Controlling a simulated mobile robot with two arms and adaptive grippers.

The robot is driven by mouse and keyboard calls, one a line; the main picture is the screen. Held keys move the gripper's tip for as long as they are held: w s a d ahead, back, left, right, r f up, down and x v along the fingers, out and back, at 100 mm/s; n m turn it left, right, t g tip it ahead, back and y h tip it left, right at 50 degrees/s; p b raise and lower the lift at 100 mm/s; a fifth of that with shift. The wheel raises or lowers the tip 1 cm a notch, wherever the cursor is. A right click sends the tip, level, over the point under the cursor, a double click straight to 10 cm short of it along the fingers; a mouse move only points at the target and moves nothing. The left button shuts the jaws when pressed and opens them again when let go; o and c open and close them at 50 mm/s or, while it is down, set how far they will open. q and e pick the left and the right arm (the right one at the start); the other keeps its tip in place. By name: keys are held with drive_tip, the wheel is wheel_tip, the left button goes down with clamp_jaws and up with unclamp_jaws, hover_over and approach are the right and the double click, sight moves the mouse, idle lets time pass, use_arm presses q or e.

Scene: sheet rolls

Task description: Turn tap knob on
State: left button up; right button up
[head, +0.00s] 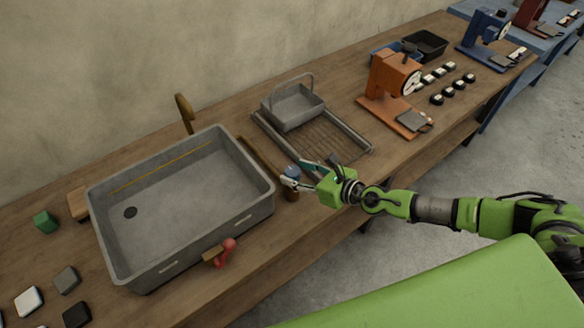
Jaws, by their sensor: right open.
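A grey sink basin (196,263) stands on the wooden bench, with a brass-coloured tap spout (184,112) rising behind its back rim. A red knob (226,251) sits on a brown mount at the front of the sink. A blue knob (292,171) stands beside the sink's right end, above a brown base (291,194). My right gripper (299,175) is open at the blue knob, with its fingers close around it. Whether they touch it cannot be told. No water shows in the basin. My left gripper is not in view.
A grey basket (294,105) sits on a slatted drain rack (352,133) behind my right gripper. An orange machine (392,78) stands farther right. A green block (45,222) and several small tiles lie left of the sink. The bench front is mostly clear.

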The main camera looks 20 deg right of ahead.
drive_tip(key=shift+w+a+f, duration=0.25)
drive_tip(key=shift+w+a, duration=0.05)
drive_tip(key=shift+w, duration=0.25)
drive_tip(key=shift+w+a+f, duration=0.15)
drive_tip(key=shift+w, duration=0.1)
drive_tip(key=shift+w+a+f, duration=0.1)
drive_tip(key=shift+w+a, duration=0.05)
drive_tip(key=shift+w, duration=0.05)
drive_tip(key=c, duration=1.1)
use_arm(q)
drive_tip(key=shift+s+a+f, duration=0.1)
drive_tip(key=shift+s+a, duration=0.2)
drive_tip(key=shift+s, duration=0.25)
